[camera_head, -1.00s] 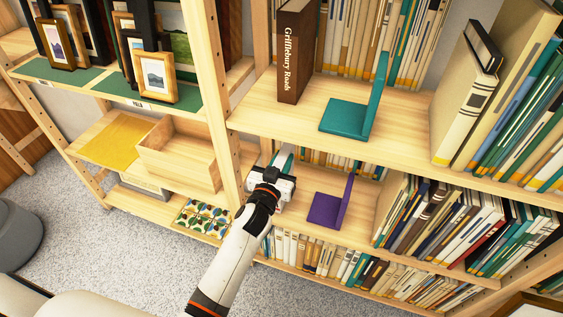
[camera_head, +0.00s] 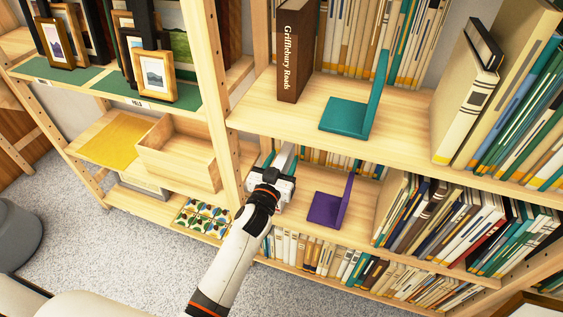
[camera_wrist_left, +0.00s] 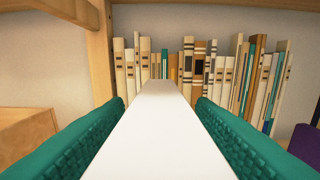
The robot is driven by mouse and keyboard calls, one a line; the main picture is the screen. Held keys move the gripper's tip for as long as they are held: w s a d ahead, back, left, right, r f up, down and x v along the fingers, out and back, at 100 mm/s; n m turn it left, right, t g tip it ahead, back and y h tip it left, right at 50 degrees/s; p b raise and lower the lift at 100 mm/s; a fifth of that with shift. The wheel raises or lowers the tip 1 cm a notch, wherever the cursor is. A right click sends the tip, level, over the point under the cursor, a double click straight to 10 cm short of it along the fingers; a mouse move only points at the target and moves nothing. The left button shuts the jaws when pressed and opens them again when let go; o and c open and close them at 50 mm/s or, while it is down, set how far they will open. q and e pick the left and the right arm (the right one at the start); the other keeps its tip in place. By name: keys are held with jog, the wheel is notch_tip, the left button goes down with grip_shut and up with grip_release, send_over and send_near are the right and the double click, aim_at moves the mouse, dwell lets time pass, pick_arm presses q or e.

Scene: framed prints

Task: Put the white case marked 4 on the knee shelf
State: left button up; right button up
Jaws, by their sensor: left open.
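A white case (camera_head: 285,157) stands upright on the shelf board with the purple bookend. In the left wrist view the white case (camera_wrist_left: 158,130) runs from the near edge toward the row of books at the back. My left gripper (camera_head: 279,164) is at this shelf, beside the upright post. Its teal fingers lie on both sides of the case, open, with a gap at each side in the wrist view (camera_wrist_left: 160,108). The number on the case is not visible. The shelf board (camera_head: 363,200) shows bare wood right of the bookend. My right gripper is not in view.
The purple bookend (camera_head: 331,207) stands just right of my gripper. The upper shelf, with a teal bookend (camera_head: 345,118) and a brown book (camera_head: 294,52), overhangs my gripper. Leaning books (camera_head: 440,225) fill the right side. An open wooden box (camera_head: 180,157) sits left of the post.

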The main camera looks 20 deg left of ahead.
pick_arm(q)
jog(key=s+p, duration=0.1)
jog(key=s, duration=1.1)
jog(key=shift+a+p, duration=0.2)
jog(key=shift+p, duration=0.2)
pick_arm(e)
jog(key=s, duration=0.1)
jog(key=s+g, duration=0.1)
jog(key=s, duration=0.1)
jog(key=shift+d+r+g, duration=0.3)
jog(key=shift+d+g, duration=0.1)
pick_arm(q)
jog(key=shift+a, duration=0.1)
